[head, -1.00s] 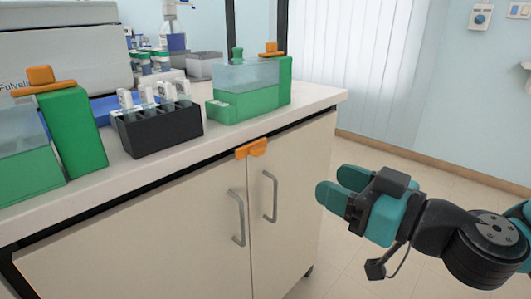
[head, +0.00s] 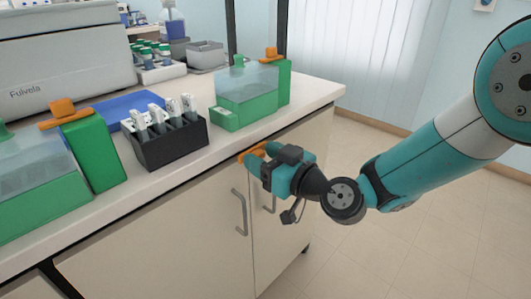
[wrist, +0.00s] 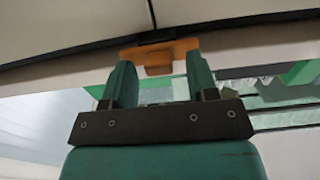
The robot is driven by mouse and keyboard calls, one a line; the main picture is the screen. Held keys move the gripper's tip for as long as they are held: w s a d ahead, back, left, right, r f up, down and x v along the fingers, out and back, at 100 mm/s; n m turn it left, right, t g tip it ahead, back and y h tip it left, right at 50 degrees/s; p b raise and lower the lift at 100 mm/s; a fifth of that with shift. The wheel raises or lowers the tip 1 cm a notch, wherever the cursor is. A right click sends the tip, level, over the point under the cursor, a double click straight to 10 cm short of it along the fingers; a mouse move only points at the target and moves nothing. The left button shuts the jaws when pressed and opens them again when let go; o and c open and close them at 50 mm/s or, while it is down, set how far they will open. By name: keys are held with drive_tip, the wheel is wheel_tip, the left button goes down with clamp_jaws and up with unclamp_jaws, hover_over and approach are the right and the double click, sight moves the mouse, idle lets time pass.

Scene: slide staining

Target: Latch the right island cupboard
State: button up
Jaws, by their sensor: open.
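The right island cupboard (head: 290,228) is the pale two-door unit under the white counter, with two grey bar handles (head: 240,212). Its doors look closed. The orange latch (head: 243,156) sits at the top of the seam between the doors, just under the counter edge. My gripper (head: 252,157) is at the latch in the head view and hides part of it and the right handle. In the wrist view the orange latch (wrist: 160,56) lies between and just beyond the two teal fingertips (wrist: 158,78). The fingers are open; I cannot tell whether they touch it.
On the counter (head: 215,143) stand a black rack of slides (head: 170,145), a green tank (head: 247,92) above the latch, and another green tank (head: 40,190) at the left. The floor (head: 395,245) right of the cupboard is clear.

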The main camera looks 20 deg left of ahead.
drive_tip(key=shift+d, duration=0.1)
drive_tip(key=c, duration=0.9)
drive_tip(key=m, duration=0.3)
drive_tip(key=shift+m+b, duration=0.3)
drive_tip(key=shift+m, duration=0.1)
drive_tip(key=m, duration=0.4)
drive_tip(key=shift+w+m, duration=0.1)
drive_tip(key=shift+m, duration=0.2)
drive_tip(key=m+p, duration=0.2)
drive_tip(key=m, duration=0.3)
drive_tip(key=shift+f+m+p, duration=0.1)
drive_tip(key=shift+m+p, duration=0.75)
drive_tip(key=shift+m, duration=1.25)
